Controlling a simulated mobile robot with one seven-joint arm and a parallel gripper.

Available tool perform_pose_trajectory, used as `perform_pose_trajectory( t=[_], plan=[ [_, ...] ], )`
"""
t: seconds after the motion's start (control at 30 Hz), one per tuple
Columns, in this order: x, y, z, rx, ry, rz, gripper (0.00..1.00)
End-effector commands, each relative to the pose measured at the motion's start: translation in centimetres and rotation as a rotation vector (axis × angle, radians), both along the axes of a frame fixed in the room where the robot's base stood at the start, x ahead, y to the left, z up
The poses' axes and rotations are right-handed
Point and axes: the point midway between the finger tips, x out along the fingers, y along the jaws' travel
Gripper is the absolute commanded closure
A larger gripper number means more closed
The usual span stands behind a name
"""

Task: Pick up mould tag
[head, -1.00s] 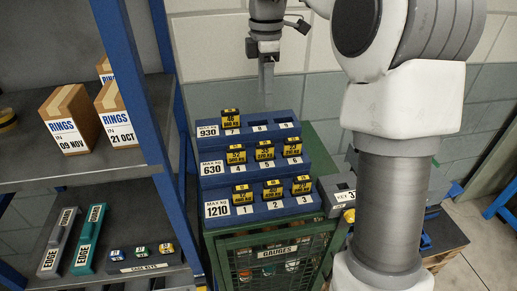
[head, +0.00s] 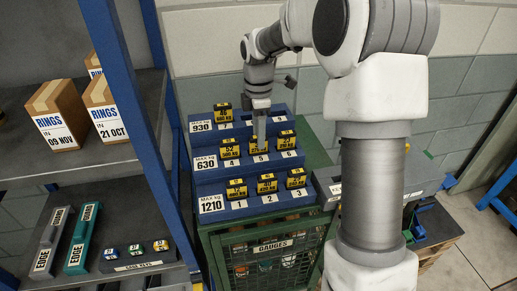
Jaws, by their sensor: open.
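Several black-and-yellow mould tags stand on a blue stepped rack (head: 217,178). One tag (head: 222,112) is at the left of the top step, marked 930. The middle step, marked 630, holds a left tag (head: 230,149), a middle tag (head: 258,147) over number 5 and a right tag (head: 286,140). The bottom step, marked 1210, holds a left tag (head: 236,189), a middle tag (head: 267,184) and a right tag (head: 296,178). My gripper (head: 261,138) is open and points down at the middle step's middle tag, partly covering it. Whether its fingers straddle or touch that tag cannot be told.
The rack stands on a green mesh cabinet labelled GAUGES (head: 272,246). A shelf unit with a blue post (head: 128,120) is close on the left, holding RINGS boxes (head: 55,117) and EDGE cases (head: 83,240). A grey case (head: 330,186) lies right of the rack. Neighbouring tags stand close.

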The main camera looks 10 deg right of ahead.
Motion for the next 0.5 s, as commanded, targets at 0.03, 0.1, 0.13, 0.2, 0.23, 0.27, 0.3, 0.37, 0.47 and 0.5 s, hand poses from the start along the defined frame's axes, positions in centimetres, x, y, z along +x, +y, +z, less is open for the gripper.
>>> perform_pose_trajectory(
  t=[0.03,0.1,0.13,0.2,0.23,0.27,0.3,0.37,0.47,0.5],
  plan=[
    [0.0,0.0,-0.8,0.0,0.003,0.0,0.43],
    [0.0,0.0,-1.6,0.0,0.002,0.0,0.43],
    [0.0,0.0,-1.9,0.001,0.002,0.0,0.43],
    [0.0,0.0,-2.2,0.001,0.0,0.001,0.43],
    [0.0,0.0,-2.3,0.001,0.0,0.001,0.43],
    [0.0,0.0,-2.3,0.001,-0.001,0.0,0.43],
    [0.0,0.0,-2.3,0.0,-0.001,0.0,0.43],
    [0.0,0.0,-2.3,0.0,-0.001,0.0,0.43],
    [0.0,0.0,-2.3,0.0,-0.001,0.0,0.48],
    [0.0,0.0,-2.3,0.0,-0.001,0.0,0.55]
  ],
)
